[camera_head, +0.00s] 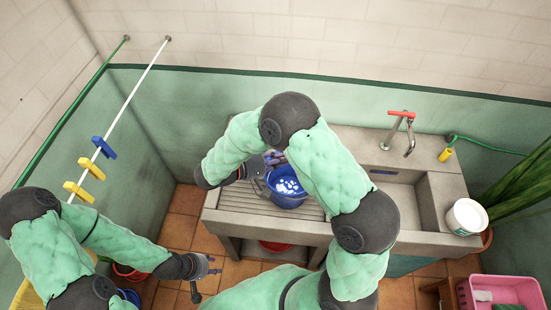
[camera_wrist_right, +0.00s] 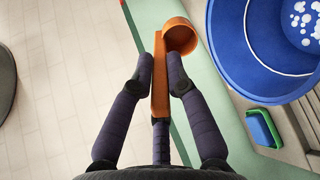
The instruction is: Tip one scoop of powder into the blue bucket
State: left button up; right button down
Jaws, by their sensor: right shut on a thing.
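The blue bucket (camera_head: 287,201) stands on the ribbed drainboard, with white patches inside. It also shows at the upper right of the right wrist view (camera_wrist_right: 262,62). My right gripper (camera_wrist_right: 160,70) is shut on the handle of an orange scoop (camera_wrist_right: 181,37). The scoop's round cup is beside the bucket's rim in that view, and I see bare orange inside it and no powder. In the head view my right gripper (camera_head: 272,160) is at the bucket's upper left, partly hidden by my arm. My left gripper (camera_head: 207,275) is open and empty, low in front of the sink.
A white tub (camera_head: 466,217) stands on the sink's right end. The basin (camera_head: 391,193) with a red-handled tap (camera_head: 401,127) lies right of the bucket. A green and blue block (camera_wrist_right: 263,128) lies near the bucket. A pink crate (camera_head: 503,291) is at lower right.

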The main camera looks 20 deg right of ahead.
jog(key=w+d+r+m+g+y+p, duration=0.4)
jog(key=w+r+m+g+y+p, duration=0.35)
jog(key=m+y+p, duration=0.5)
jog(key=shift+s+d+f+m+t+y+p, duration=0.15)
jog(key=shift+s+d+t+y, duration=0.15)
jog(key=shift+s+t, duration=0.85)
jog(key=shift+s+d+r+m+t+y+p, duration=0.15)
jog(key=shift+s+d+t+y, duration=0.2)
jog(key=shift+s+t, duration=0.85)
jog(key=shift+s+d+f+m+t+y+p, duration=0.15)
jog(key=shift+s+d+t+y, duration=0.15)
jog(key=shift+s+t, duration=0.85)
